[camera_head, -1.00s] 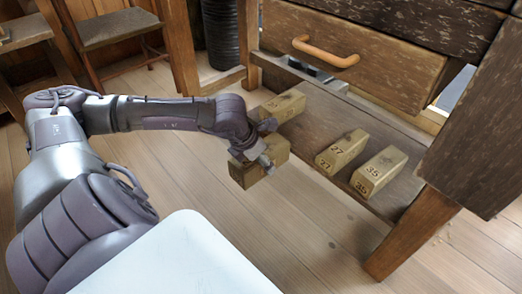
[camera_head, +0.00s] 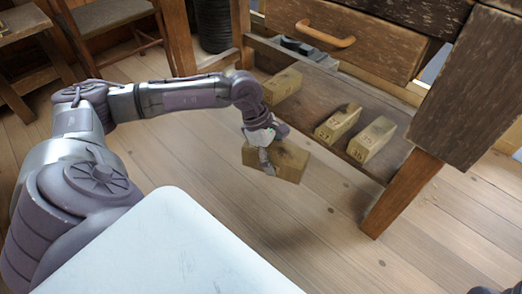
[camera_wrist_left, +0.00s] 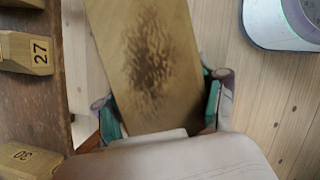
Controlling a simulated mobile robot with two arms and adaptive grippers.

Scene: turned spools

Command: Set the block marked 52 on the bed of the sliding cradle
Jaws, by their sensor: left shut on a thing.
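My left gripper (camera_head: 266,152) is shut on a wooden block (camera_head: 291,162), held in the air in front of the low shelf. In the left wrist view the block (camera_wrist_left: 150,55) sits between the two fingers (camera_wrist_left: 162,112), with a dark scorched patch on the face that shows. I see no number on it, so I cannot tell whether it is the one marked 52. No sliding cradle can be made out in these views.
The shelf (camera_head: 310,103) bears a block marked 27 (camera_head: 338,122), one beside it (camera_head: 372,139) and one at the far left end (camera_head: 283,85). A dark object (camera_head: 303,48) lies behind. A drawer (camera_head: 350,35) hangs above; a table leg (camera_head: 402,195) stands right. Floor in front is clear.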

